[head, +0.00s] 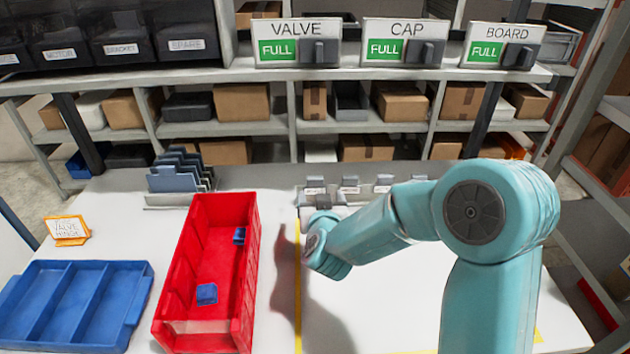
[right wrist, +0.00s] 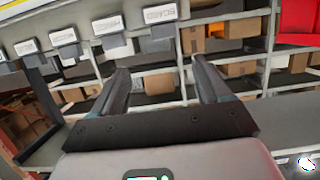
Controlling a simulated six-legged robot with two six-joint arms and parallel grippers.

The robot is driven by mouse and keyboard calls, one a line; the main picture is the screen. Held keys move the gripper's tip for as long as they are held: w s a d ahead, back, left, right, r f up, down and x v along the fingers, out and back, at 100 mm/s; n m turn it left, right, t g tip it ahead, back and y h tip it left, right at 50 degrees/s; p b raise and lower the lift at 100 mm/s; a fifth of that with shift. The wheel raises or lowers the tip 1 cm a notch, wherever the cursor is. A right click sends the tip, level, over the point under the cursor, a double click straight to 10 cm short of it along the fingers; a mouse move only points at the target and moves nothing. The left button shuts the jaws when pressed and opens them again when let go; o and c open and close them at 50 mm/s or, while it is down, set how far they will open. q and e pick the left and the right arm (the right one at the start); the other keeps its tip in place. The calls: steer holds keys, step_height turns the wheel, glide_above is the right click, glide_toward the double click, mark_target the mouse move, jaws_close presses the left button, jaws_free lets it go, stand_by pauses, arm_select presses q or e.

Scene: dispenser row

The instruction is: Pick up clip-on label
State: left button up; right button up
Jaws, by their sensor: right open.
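Several small clip-on labels stand in a row on a grey holder at the back of the white table, one of them a clip-on label (head: 350,182) near the middle of the head view. In the right wrist view the labels line the upper left, white with dark clips. The nearest label (right wrist: 160,13) shows upside-down text that looks like BOARD. My right gripper (right wrist: 162,80) is open, with nothing between its fingers, and the labels appear beyond and above them. In the head view my right arm hides its fingers. My left gripper is not in view.
A red bin (head: 178,327) with two blue pieces stands left of centre. A blue divided tray (head: 70,335), an orange-framed sign (head: 66,230) and a rack of blue-grey plates (head: 180,172) are further left. Shelves with VALVE, CAP and BOARD signs rise behind. White tabletop is clear around my arm.

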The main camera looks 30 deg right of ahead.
mark_target(315, 181)
steer(key=p+x, duration=0.1)
steer(key=x, duration=0.8)
steer(key=shift+f+p, duration=0.15)
steer(key=shift+p, duration=0.15)
steer(key=shift+w+d+f, duration=0.1)
steer(key=shift+w+d, duration=0.15)
steer(key=shift+w, duration=0.1)
steer(key=p+x, duration=0.1)
steer(key=x, duration=0.1)
steer(key=p+x, duration=0.1)
steer(key=x, duration=0.2)
steer(key=shift+w+a+f, duration=0.1)
steer(key=shift+a, duration=0.25)
steer(key=shift+w+d+f, duration=0.1)
steer(key=shift+w+d, duration=0.05)
steer(key=shift+w, duration=0.05)
steer(key=shift+c, duration=0.9)
steer(key=c, duration=0.8)
